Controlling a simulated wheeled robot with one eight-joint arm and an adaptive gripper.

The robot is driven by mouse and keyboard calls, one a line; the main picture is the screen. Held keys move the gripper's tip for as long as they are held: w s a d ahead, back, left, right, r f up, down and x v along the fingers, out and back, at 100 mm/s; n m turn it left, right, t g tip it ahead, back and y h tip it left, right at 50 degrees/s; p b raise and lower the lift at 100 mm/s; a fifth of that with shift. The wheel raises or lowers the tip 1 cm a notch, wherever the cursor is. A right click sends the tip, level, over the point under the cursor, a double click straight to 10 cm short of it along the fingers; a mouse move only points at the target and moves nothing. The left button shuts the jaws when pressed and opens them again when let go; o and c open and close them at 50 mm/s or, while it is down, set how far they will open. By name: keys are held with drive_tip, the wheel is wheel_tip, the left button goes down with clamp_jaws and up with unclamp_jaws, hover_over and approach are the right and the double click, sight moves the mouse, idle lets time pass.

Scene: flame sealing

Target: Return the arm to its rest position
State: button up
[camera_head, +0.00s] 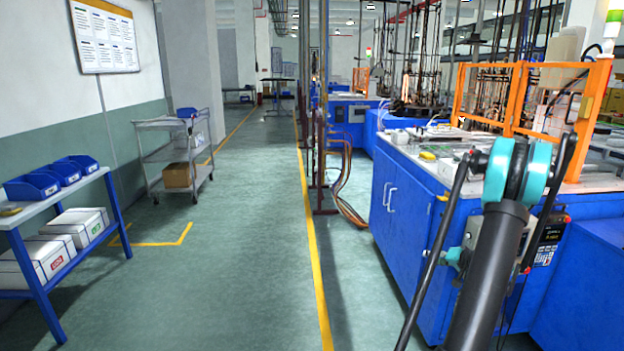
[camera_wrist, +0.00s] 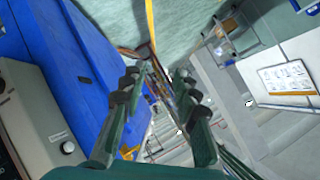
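My gripper (camera_wrist: 157,78) shows in the wrist view with its two dark green and black fingers apart. I see nothing held between them. Past the fingers are the aisle floor and the rest of the hall, tilted in the picture. In the head view my arm, with a dark tube and teal joint, rises at the right in front of the blue workstation. The gripper itself cannot be made out there.
The blue workstation (camera_head: 396,240) with an orange frame (camera_head: 518,90) fills the right. A blue-legged shelf (camera_head: 38,290) with bins and boxes stands at left, and a grey cart (camera_head: 150,157) farther back. The green aisle floor (camera_head: 230,260) between them is clear.

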drive_tip(key=s+a+r+n+g+h, duration=0.1)
drive_tip(key=s+a+r+g, duration=0.15)
drive_tip(key=s+a, duration=0.6)
drive_tip(key=s+a+r+n+g, duration=0.25)
drive_tip(key=s+a, duration=0.25)
drive_tip(key=a, duration=0.7)
drive_tip(key=s+a+g+h, duration=0.1)
drive_tip(key=s+a+h, duration=0.1)
drive_tip(key=s, duration=0.8)
drive_tip(key=s+a+f+n+g+h, duration=0.1)
drive_tip(key=s+a+h, duration=0.1)
drive_tip(key=s, duration=0.9)
drive_tip(key=shift+s+a, duration=0.25)
drive_tip(key=shift+a, duration=0.55)
